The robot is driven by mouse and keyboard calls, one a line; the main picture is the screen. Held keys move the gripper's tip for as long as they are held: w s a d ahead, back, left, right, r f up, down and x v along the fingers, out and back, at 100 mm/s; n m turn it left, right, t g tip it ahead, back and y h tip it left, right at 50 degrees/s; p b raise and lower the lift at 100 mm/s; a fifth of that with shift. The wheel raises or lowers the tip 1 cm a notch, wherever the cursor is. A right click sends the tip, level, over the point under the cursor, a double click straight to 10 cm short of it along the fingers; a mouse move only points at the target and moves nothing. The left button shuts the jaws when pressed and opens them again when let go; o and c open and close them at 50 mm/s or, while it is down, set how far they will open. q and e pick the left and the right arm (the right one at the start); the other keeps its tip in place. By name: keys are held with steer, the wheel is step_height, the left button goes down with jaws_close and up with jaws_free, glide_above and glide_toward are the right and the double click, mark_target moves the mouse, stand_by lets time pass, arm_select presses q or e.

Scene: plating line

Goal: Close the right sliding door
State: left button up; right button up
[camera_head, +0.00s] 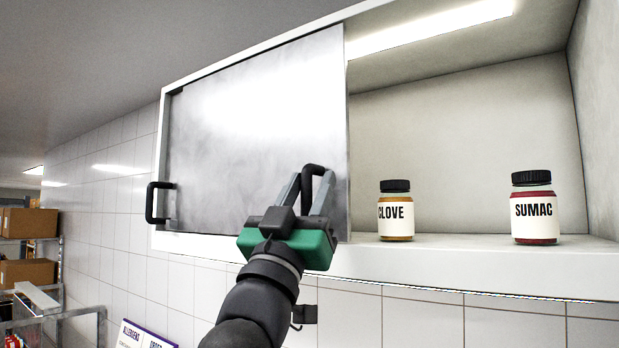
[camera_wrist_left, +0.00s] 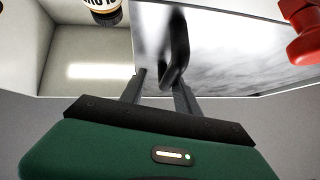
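The wall cabinet's grey metal sliding door (camera_head: 255,130) covers the left part of the opening; the right part stands open. A black bar handle (camera_head: 315,172) is near the door's right edge; it also shows in the left wrist view (camera_wrist_left: 178,50). A second black handle (camera_head: 153,203) is at the left end. My left gripper (camera_head: 307,190), with a green body, is at the right handle. Its two fingers (camera_wrist_left: 160,88) are apart with the handle between them, close to one finger. Contact is unclear. My right gripper is not in view.
A clove jar (camera_head: 396,212) and a sumac jar (camera_head: 534,208) stand on the cabinet shelf (camera_head: 450,262) in the open part. A red object (camera_wrist_left: 304,32) is at the wrist view's edge. Boxes (camera_head: 28,222) sit on a rack at far left.

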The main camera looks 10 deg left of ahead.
arm_select(q)
steer(key=shift+w+f, duration=0.15)
steer(key=shift+w, duration=0.15)
steer(key=shift+w+a+f, duration=0.2)
steer(key=shift+w+a, duration=0.05)
steer(key=shift+w, duration=0.4)
steer(key=c, duration=0.5)
steer(key=shift+s+r, duration=0.1)
steer(key=shift+s, duration=0.05)
jaws_close()
steer(key=shift+d, duration=0.1)
steer(key=shift+s, duration=0.1)
